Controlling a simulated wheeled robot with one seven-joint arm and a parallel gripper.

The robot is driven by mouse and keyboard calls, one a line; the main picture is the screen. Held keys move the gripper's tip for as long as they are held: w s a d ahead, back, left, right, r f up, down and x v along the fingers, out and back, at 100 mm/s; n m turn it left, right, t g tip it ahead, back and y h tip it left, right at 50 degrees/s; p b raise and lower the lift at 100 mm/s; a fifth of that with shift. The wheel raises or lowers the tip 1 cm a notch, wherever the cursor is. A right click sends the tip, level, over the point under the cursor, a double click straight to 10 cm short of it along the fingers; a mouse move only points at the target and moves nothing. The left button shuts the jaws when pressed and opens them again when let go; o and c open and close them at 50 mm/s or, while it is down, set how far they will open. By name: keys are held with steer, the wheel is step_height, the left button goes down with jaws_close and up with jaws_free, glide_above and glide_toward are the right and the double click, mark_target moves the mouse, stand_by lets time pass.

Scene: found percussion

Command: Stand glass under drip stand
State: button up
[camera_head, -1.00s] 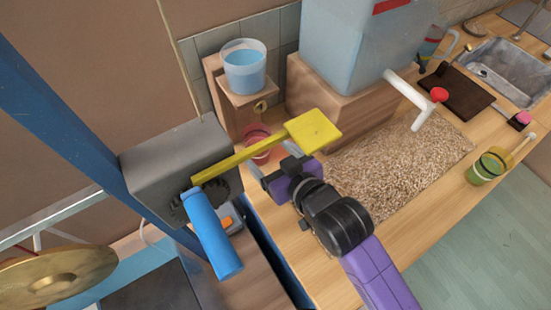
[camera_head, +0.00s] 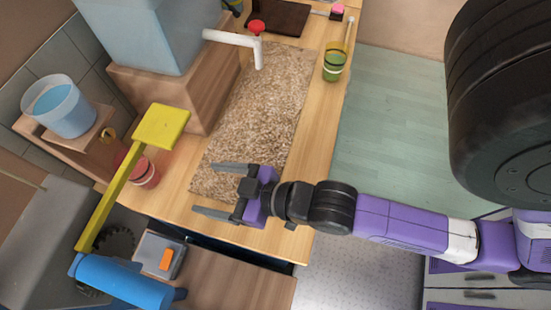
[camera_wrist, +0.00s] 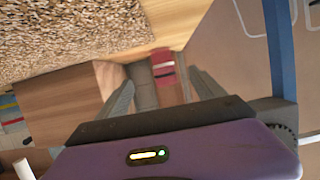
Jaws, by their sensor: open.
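A red translucent glass (camera_head: 145,173) stands upright at the foot of the wooden drip stand (camera_head: 85,145). The stand holds a clear bucket of blue water (camera_head: 62,105) with a small brass spout (camera_head: 109,134). The glass looks close below the spout, but I cannot tell whether it is exactly in line. The yellow paddle partly overlaps the glass. My gripper (camera_head: 207,189) is open and empty to the right of the glass, apart from it, with its fingers pointing toward it.
A yellow paddle (camera_head: 160,127) on a long arm reaches over the stand area, with a blue cylinder (camera_head: 125,282) at its other end. A large water tank (camera_head: 140,35) sits on a wooden block. A pebbled mat (camera_head: 262,110) and a green cup (camera_head: 334,65) lie to the right.

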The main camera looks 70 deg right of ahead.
steer(key=v, duration=1.5)
steer(key=shift+s+d+f+t, duration=0.25)
steer(key=shift+d+t, duration=0.15)
steer(key=shift+d, duration=0.05)
steer(key=shift+c, duration=0.2)
stand_by(0.9)
